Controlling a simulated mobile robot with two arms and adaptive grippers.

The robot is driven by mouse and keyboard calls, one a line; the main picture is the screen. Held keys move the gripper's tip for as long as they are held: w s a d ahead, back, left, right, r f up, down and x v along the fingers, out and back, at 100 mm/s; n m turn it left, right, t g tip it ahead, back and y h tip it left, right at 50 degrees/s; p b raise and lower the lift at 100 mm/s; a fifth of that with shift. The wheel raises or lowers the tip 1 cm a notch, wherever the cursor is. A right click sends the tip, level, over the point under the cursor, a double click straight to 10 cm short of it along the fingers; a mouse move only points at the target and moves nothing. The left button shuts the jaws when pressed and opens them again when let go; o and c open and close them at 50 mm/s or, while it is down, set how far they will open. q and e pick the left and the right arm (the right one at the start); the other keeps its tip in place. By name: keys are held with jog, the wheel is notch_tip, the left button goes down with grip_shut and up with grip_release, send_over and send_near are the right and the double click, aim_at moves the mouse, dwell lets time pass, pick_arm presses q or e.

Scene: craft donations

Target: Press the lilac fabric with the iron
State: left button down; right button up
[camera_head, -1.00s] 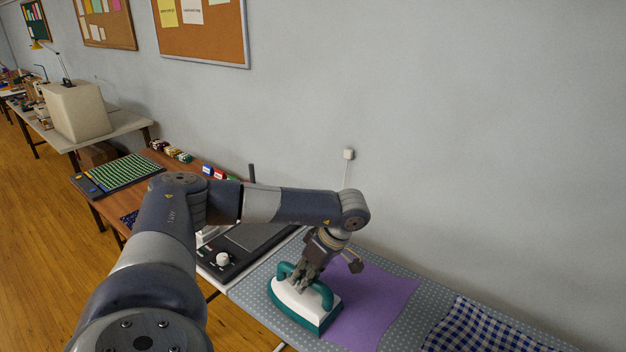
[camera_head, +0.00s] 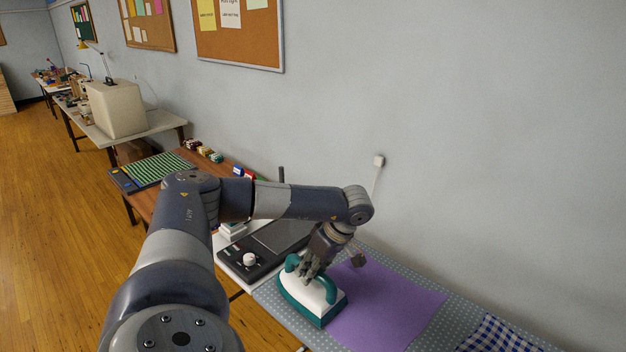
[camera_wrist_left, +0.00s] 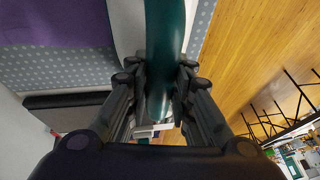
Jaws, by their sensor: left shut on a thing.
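The lilac fabric (camera_head: 388,303) lies flat on the grey dotted ironing board (camera_head: 466,318). The white and teal iron (camera_head: 314,299) stands at the left edge of the fabric; whether its sole touches the fabric is hidden. My left gripper (camera_head: 311,268) is shut on the iron's teal handle. In the left wrist view the handle (camera_wrist_left: 165,50) passes between the fingers (camera_wrist_left: 162,100), and the lilac fabric (camera_wrist_left: 55,22) shows at the upper left. My right gripper is not in view.
A blue checked cloth (camera_head: 502,335) lies on the board right of the lilac fabric. A dark device with a white knob (camera_head: 249,260) sits left of the board. A brown table with a green-striped board (camera_head: 158,170) stands farther back. The wall rises directly behind.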

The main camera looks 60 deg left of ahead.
pick_arm(q)
notch_tip(320, 180, up, 12)
jog(key=p, duration=0.9)
jog(key=shift+p, duration=0.4)
jog(key=shift+w, duration=0.2)
